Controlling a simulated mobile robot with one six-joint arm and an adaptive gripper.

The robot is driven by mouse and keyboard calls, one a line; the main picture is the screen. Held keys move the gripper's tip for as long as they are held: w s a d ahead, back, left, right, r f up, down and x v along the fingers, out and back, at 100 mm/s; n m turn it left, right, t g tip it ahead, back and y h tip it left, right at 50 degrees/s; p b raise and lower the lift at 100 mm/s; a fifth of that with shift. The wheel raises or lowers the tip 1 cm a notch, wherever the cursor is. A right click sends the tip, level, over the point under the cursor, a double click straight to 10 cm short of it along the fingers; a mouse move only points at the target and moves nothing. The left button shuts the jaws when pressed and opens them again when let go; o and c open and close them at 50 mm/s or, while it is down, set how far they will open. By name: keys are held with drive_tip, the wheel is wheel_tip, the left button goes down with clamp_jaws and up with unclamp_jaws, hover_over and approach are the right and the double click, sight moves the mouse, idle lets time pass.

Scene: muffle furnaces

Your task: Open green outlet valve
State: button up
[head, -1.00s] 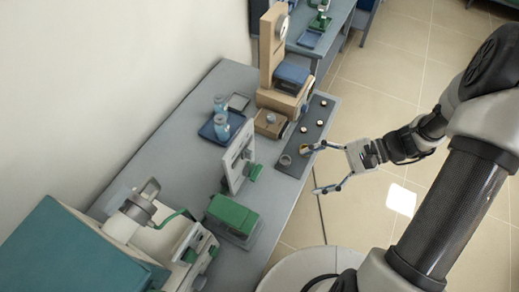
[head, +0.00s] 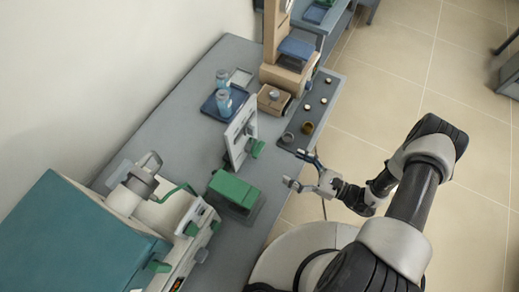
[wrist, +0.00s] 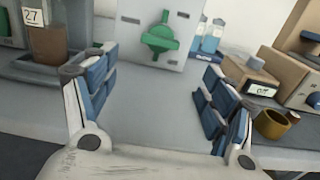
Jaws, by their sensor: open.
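A green valve handle (wrist: 160,39) is mounted on the front of a white upright panel (wrist: 185,28). In the head view the handle (head: 257,149) sticks out on the right side of the panel (head: 240,135). My gripper (head: 297,168) is open and empty, to the right of the handle and apart from it, near the table's right edge. In the wrist view its blue-padded fingers (wrist: 150,85) are spread wide, with the handle beyond them and between them. Other green handles (head: 192,229) are on the machine at the lower left.
A green-topped block (head: 235,190) stands left of my gripper. A brown cup (head: 308,128) is close to the upper finger; it shows beside the right finger in the wrist view (wrist: 272,124). A blue tray (head: 208,106) with bottles lies behind the panel. Bare tabletop (wrist: 150,110) lies between the fingers.

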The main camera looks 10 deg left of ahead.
sight(259, 150)
drive_tip(key=b+x, duration=0.1)
drive_tip(key=x, duration=1.2)
drive_tip(key=shift+w+a, duration=0.15)
drive_tip(key=shift+a, duration=0.2)
drive_tip(key=c, duration=1.1)
